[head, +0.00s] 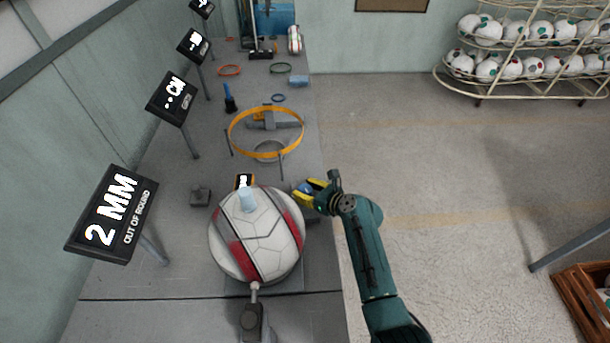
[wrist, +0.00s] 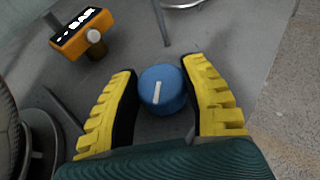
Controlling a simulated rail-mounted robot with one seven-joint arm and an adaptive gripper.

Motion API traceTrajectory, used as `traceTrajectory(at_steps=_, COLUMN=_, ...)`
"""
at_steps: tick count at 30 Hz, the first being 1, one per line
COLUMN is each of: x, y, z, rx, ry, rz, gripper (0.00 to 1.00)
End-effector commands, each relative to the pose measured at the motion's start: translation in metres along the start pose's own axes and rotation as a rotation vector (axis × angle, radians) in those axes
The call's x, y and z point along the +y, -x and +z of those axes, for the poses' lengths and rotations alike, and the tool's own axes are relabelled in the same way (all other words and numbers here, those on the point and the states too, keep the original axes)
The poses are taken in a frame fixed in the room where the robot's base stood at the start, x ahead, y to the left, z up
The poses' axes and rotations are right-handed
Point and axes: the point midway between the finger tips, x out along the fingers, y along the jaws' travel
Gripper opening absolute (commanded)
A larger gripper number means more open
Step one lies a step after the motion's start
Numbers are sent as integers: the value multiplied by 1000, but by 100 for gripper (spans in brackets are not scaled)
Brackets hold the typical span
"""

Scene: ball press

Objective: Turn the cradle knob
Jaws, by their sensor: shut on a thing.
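The cradle knob (wrist: 162,88) is a blue round cap with a white pointer line, seen from above in the wrist view. Its line runs nearly straight up and down in that picture. My gripper (wrist: 163,97) has its two yellow fingers on either side of the knob, shut on it. In the head view my gripper (head: 313,191) is at the right of the ball, and the knob (head: 304,187) shows only as a bit of blue beside the yellow fingers. A white, red and grey ball (head: 257,232) sits in the cradle, hiding most of it.
An orange gauge (wrist: 82,33) reading "BAR" stands close by. A sign (head: 112,214) reads "2 MM OUT OF ROUND". An orange ring (head: 236,117) stands farther along the bench (head: 180,285). Ball racks (head: 520,75) stand at the back right. The floor right of the bench is mostly clear.

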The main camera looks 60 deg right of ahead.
Motion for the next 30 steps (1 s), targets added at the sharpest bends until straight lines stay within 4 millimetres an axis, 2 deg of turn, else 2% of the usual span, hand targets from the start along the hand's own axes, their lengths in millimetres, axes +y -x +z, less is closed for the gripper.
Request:
traceTrajectory(at_steps=1, x=3, y=4, z=9, rx=7, ry=-17, rz=-26, gripper=9)
traceTrajectory(at_steps=15, x=2, y=2, z=3, rx=6, ry=-129, rz=-301, gripper=9)
traceTrajectory(at_steps=30, x=0, y=0, z=-3, rx=4, ry=-154, rz=-364, gripper=9)
